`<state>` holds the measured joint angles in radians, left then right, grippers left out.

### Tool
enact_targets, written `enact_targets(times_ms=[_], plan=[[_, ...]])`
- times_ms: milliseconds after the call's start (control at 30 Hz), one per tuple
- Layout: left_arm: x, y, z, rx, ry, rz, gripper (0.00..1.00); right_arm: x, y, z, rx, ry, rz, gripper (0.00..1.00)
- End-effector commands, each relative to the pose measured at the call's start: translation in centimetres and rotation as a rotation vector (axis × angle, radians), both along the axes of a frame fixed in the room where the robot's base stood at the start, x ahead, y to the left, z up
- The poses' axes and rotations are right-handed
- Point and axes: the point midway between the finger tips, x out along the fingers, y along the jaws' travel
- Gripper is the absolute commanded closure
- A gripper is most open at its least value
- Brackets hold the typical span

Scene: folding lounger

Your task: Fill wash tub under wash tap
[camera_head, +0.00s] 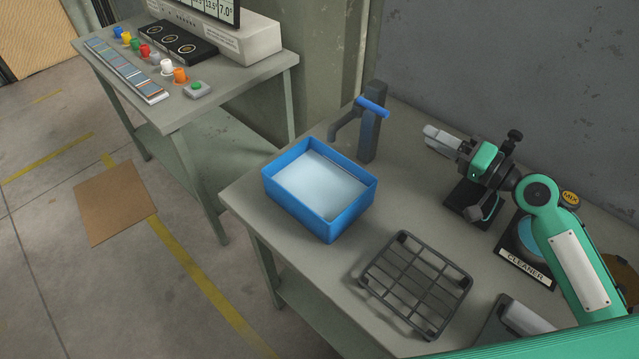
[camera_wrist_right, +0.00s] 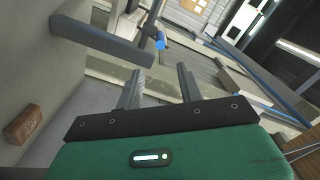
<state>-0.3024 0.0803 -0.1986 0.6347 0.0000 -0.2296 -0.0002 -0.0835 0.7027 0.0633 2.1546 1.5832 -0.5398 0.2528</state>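The blue wash tub (camera_head: 327,230) stands on the workbench in the head view, below and in front of the tap spout. A flat, pale bluish surface fills its inside below the rim; it looks like water. The dark grey wash tap (camera_head: 369,135) has a blue handle (camera_head: 372,107) at its top. No stream shows under the spout. My right gripper (camera_head: 428,136) is to the right of the tap, pointing toward it, apart from it. In the right wrist view the fingers (camera_wrist_right: 158,88) are apart with nothing between them; the blue handle (camera_wrist_right: 160,41) shows beyond. My left gripper is out of view.
A dark wire rack (camera_head: 416,284) lies on the bench in front. A tray labelled CLEANER (camera_head: 525,262) is below my right arm. A wall rises behind the bench. A second table (camera_head: 215,102) with coloured cups stands to the left, beyond a floor gap.

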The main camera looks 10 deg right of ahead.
Motion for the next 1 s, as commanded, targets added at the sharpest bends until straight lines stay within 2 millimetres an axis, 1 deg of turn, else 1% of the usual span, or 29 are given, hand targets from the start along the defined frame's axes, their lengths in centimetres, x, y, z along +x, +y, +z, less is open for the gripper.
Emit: enact_targets(times_ms=[333,467,567,667,800,1000], plan=[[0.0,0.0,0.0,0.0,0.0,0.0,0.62,0.0,0.0,0.0,-0.001,-0.001,0.0,0.62],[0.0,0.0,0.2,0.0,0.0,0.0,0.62,0.3,0.0,0.0,-0.034,-0.016,-0.014,0.62],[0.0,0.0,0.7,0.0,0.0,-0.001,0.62,0.9,-0.1,-0.1,-0.111,-0.051,-0.042,0.62],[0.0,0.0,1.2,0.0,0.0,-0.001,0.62,1.7,-0.3,-0.2,-0.229,-0.121,-0.08,0.62],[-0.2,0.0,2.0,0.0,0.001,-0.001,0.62,2.4,-0.4,-0.1,-0.412,-0.256,-0.118,0.62],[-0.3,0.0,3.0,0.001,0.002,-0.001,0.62,2.2,-0.2,0.3,-0.651,-0.485,-0.112,0.62]])
